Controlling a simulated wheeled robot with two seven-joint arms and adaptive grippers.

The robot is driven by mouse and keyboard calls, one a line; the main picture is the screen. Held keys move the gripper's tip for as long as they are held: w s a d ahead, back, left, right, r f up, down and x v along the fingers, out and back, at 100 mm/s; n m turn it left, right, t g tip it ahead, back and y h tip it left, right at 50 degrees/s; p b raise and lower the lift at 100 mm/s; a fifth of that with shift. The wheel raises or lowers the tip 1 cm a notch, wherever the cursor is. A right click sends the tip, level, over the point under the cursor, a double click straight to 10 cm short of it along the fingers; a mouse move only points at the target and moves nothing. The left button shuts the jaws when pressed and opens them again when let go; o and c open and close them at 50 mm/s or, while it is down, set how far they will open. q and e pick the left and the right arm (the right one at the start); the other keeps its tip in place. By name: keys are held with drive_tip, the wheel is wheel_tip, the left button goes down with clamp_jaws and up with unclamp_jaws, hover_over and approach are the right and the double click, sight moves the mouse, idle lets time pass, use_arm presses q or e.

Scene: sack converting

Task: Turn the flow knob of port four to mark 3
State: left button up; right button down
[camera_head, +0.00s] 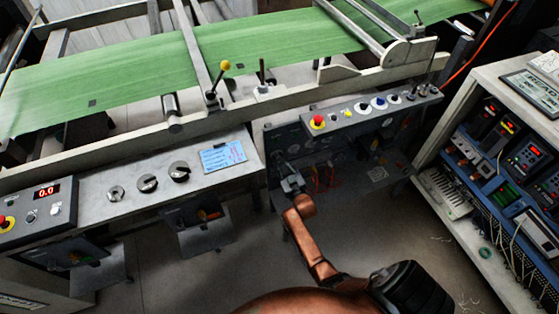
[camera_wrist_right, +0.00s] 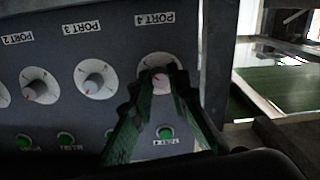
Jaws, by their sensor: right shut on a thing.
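The port four knob (camera_wrist_right: 160,80) sits on a pale round dial under an upside-down "PORT 4" label (camera_wrist_right: 155,20) in the right wrist view. My right gripper (camera_wrist_right: 158,90) is shut on this knob, with one dark ridged finger on each side. In the head view my right gripper (camera_head: 290,180) reaches the dark panel under the conveyor, and the knob cannot be made out there. My left gripper is not in view.
The port 3 knob (camera_wrist_right: 95,82) and port 2 knob (camera_wrist_right: 38,88) lie beside the held one, with green buttons (camera_wrist_right: 166,132) near them. A grey control desk (camera_head: 130,185) stands left, an equipment rack (camera_head: 500,150) right. A green web (camera_head: 110,80) runs behind.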

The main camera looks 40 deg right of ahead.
drive_tip(key=shift+f, duration=0.1)
drive_tip(key=c, duration=1.8)
unclamp_jaws()
drive_tip(key=shift+c, duration=0.2)
drive_tip(key=v, duration=1.2)
